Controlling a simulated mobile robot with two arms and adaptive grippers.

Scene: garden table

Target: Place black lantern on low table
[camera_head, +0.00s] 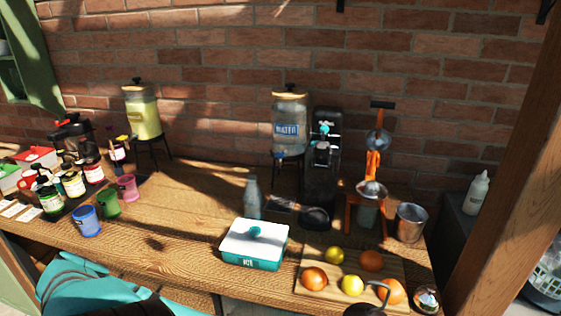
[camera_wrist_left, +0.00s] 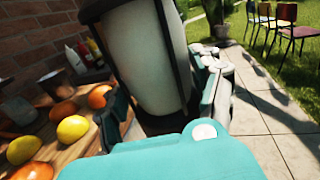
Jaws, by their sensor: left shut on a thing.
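The black lantern (camera_wrist_left: 150,60) fills the middle of the left wrist view, with a dark frame and a pale, frosted pane. My left gripper (camera_wrist_left: 166,97) is shut on it, one finger on each side. The lantern is tilted in this view, and its top is cut off. In the head view, a dark top with a thin wire handle (camera_head: 381,291), likely the lantern's, shows at the bottom edge, in front of the cutting board. My left gripper's fingers are outside the head view. My right gripper shows in neither view. I cannot make out a low table.
A wooden counter (camera_head: 180,215) runs along the brick wall. It holds a cutting board (camera_head: 312,262) with oranges and lemons, a teal ice box (camera_head: 253,245), drink dispensers, a juicer (camera_head: 372,190) and cups. A wooden post (camera_head: 505,160) stands at right. Paving (camera_wrist_left: 262,115) and chairs (camera_wrist_left: 290,32) show outside.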

